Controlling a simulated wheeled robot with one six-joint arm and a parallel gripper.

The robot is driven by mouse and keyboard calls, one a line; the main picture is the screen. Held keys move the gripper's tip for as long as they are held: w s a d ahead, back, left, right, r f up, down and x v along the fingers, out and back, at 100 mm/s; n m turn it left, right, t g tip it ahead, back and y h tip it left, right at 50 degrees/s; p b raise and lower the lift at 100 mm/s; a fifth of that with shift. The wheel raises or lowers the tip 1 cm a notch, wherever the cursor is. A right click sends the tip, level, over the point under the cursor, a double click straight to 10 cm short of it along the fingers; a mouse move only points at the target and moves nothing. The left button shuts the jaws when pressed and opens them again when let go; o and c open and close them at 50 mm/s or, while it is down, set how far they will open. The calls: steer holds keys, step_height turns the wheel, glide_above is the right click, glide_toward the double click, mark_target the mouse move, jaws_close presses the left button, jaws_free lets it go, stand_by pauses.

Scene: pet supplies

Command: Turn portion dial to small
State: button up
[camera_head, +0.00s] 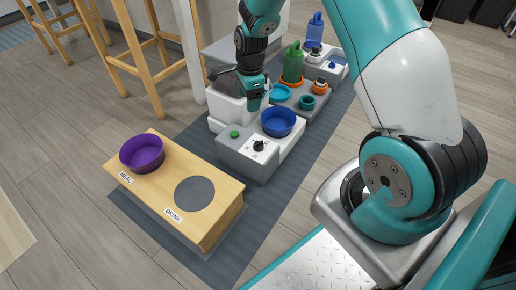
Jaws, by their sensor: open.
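The portion dial (258,146) is a small black knob on the front panel of a grey and white feeder (235,154). Markings show around the dial but are too small to read. A green button (234,134) sits to the left of the dial on the same unit. A blue bowl (279,122) stands on the feeder to the right. My gripper (254,104) is open, above and behind the dial, near the white back part of the feeder. It is apart from the dial. Its fingertips are small and partly unclear.
A wooden stand (222,211) with a purple bowl (142,153) on the MEAL side and a grey disc (194,194) on the DRINK side is at front left. Behind the feeder are a green dispenser (293,63), teal cups (307,102) and a blue bottle (315,30). Stools (150,60) stand back left.

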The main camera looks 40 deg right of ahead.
mark_target(259, 142)
steer(key=d+f+m+b, duration=0.1)
steer(key=f+b, duration=0.2)
steer(key=f, duration=0.4)
steer(key=d+f+m+b, duration=0.1)
steer(key=f+b, duration=0.2)
steer(key=f, duration=0.5)
steer(key=d+f+m+b, duration=0.1)
steer(key=f+b, duration=0.2)
steer(key=f, duration=0.5)
steer(key=shift+w+d+f+m+h+b, duration=0.2)
steer(key=shift+d+f+m+h+b, duration=0.1)
steer(key=shift+d+b, duration=0.1)
steer(key=shift+r, duration=0.1)
steer(key=c, duration=0.9)
